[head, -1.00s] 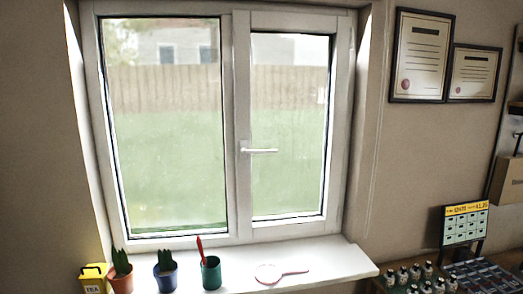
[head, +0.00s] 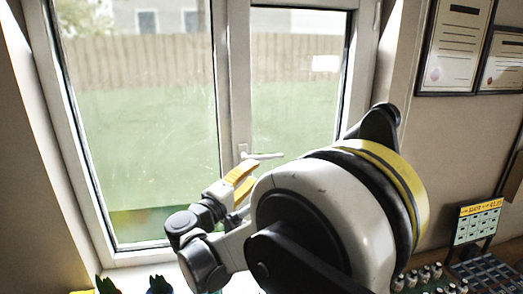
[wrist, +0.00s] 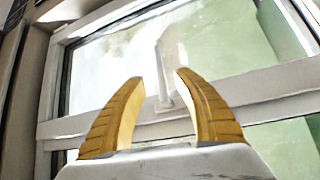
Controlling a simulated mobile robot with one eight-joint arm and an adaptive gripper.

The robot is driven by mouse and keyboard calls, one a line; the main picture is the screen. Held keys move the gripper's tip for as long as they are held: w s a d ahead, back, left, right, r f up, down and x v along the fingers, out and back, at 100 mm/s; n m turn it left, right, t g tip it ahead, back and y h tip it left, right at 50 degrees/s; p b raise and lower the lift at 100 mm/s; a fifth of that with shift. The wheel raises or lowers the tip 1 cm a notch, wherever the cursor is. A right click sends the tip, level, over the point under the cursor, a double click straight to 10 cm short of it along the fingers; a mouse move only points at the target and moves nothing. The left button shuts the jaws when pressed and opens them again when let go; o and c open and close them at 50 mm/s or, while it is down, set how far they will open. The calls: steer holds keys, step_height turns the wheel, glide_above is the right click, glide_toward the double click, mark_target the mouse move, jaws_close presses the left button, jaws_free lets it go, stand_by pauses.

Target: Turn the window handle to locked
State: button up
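The white window handle (head: 262,156) is on the middle frame of the window and points level to the right in the head view. In the wrist view the handle (wrist: 161,70) shows between and beyond my fingertips, with its base (wrist: 168,103) on the frame. My gripper (head: 243,169) has yellow fingers and is just below and left of the handle in the head view. In the wrist view my gripper (wrist: 160,76) is open, with nothing between its fingers. I see no contact with the handle. My arm hides the lower right of the window.
Dark plant tips (head: 160,285) show at the bottom edge, on the sill side. Framed certificates (head: 453,45) hang on the right wall. The space before the upper panes is clear.

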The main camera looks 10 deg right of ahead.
mark_target(271, 157)
steer(key=b+x, duration=0.1)
steer(key=x, duration=0.9)
steer(key=shift+d, duration=0.3)
steer(key=shift+c, duration=0.5)
jaws_close()
